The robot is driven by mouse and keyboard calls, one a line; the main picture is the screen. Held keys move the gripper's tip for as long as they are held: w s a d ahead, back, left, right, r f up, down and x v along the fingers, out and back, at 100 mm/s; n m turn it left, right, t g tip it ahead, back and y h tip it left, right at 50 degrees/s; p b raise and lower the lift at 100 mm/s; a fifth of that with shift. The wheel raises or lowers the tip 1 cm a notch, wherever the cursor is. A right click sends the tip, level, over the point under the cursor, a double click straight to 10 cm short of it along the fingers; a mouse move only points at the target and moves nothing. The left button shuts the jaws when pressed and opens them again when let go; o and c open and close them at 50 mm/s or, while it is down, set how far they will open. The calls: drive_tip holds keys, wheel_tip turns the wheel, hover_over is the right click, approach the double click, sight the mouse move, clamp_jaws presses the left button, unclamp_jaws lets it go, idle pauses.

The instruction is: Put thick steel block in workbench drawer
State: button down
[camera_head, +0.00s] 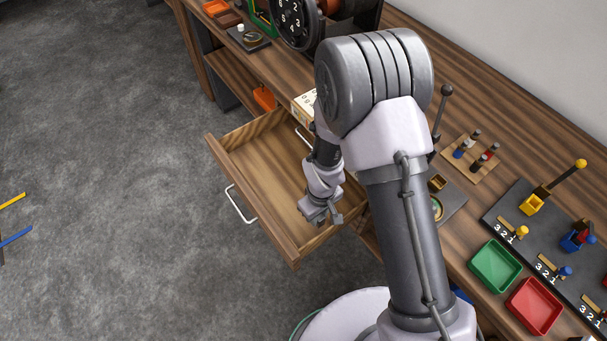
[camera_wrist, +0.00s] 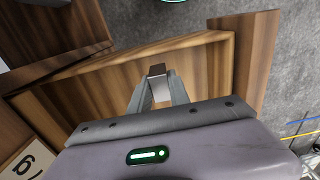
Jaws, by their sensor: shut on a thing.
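The workbench drawer (camera_head: 257,172) is pulled open, with a wooden floor, wooden walls and a white handle on its front. My gripper (camera_head: 321,212) is over the drawer's end nearest my base, pointing down. In the wrist view my gripper (camera_wrist: 159,91) is shut on the thick steel block (camera_wrist: 159,84), a small grey block with a dark brownish top face. Wooden drawer parts (camera_wrist: 100,92) show around and below the block. Its height above the drawer floor is hard to tell. In the head view my gripper mostly hides the block.
The workbench top carries a green tray (camera_head: 495,267), a red tray (camera_head: 534,306), a lever panel (camera_head: 515,212) and a peg board (camera_head: 470,160). A white lettered box (camera_head: 305,106) stands by the drawer's back edge.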

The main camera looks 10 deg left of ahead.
drive_tip(key=w+a+b, duration=0.1)
drive_tip(key=w+a, duration=0.2)
drive_tip(key=w, duration=0.1)
drive_tip(key=w+a+f+b, duration=0.1)
drive_tip(key=w+a, duration=0.3)
drive_tip(key=w+a+f+b, duration=0.1)
drive_tip(key=w+a+b, duration=0.1)
drive_tip(key=w+a, duration=0.1)
drive_tip(key=shift+w+a+f, duration=0.15)
drive_tip(key=shift+w, duration=0.35)
wheel_tip(320, 180, down, 4)
drive_tip(key=shift+w+a+r+b, duration=0.1)
drive_tip(key=shift+w+a+b, duration=0.05)
drive_tip(key=shift+b, duration=0.9)
drive_tip(key=shift+r, duration=0.2)
drive_tip(key=c, duration=1.6)
unclamp_jaws()
drive_tip(key=shift+f, duration=0.2)
drive_tip(key=o, duration=0.4)
drive_tip(key=shift+c, duration=0.2)
